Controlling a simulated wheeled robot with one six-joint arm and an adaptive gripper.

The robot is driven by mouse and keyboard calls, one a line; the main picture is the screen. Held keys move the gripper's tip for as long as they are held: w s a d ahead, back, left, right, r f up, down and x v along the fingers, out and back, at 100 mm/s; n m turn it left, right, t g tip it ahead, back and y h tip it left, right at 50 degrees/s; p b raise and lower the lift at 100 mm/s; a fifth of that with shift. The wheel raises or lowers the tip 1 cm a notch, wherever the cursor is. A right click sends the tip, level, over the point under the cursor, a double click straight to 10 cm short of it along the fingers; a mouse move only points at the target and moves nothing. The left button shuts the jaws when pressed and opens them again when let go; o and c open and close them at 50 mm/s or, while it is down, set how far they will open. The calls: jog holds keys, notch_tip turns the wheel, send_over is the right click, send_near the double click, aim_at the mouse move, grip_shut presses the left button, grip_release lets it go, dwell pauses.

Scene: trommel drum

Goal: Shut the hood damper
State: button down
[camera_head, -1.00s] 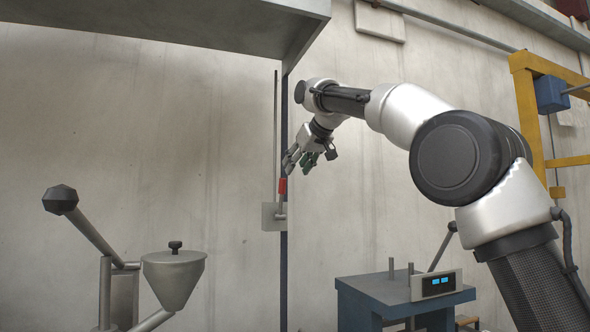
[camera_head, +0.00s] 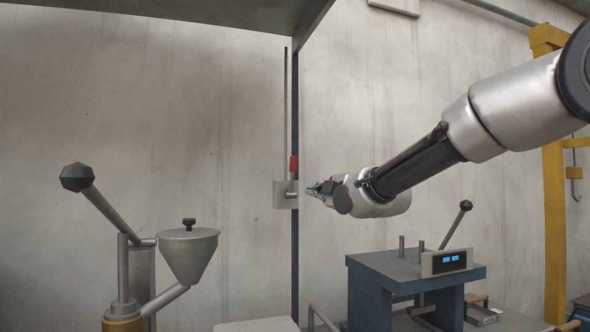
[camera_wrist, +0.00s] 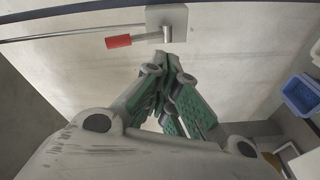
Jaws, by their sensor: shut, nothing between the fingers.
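The hood damper's lever has a red handle (camera_head: 293,164) on a grey wall plate (camera_head: 280,194), fixed at a dark vertical post under the hood (camera_head: 200,12). A thin rod (camera_head: 286,100) runs up from the plate toward the hood. In the head view the red handle points up. In the wrist view the red handle (camera_wrist: 118,41) and the plate (camera_wrist: 167,22) lie just beyond my fingertips. My gripper (camera_head: 312,189) is shut and empty, just right of the plate at about the lever's pivot height. A small gap seems to remain, but exact contact cannot be told.
A grey funnel (camera_head: 188,255) and a lever with a dark knob (camera_head: 77,178) stand at left. A blue bench (camera_head: 375,265) with a display box (camera_head: 446,261) stands below my arm. A yellow frame (camera_head: 553,200) is at right. Blue bins (camera_wrist: 302,95) show in the wrist view.

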aim_at(292, 163)
jog(key=w+a+r+n, duration=0.1)
jog(key=w+a+r, duration=0.1)
jog(key=w, duration=0.1)
jog(key=w+a+r+n+t+y, duration=0.1)
jog(key=w+a+r+n, duration=0.1)
jog(key=w, duration=0.2)
jog(key=w+a+r+n+t, duration=0.1)
jog(key=w+a+r, duration=0.1)
jog(key=w+r, duration=0.1)
jog(key=shift+w+a+n+y, duration=0.2)
jog(key=shift+w+n+y, duration=0.1)
jog(key=shift+r, duration=0.1)
jog(key=shift+w+a+r, duration=0.2)
jog(key=shift+w+r, duration=0.15)
jog(key=shift+w, duration=0.3)
jog(key=shift+w+a+r, duration=0.2)
jog(key=shift+w+r, duration=0.15)
jog(key=shift+w, duration=0.25)
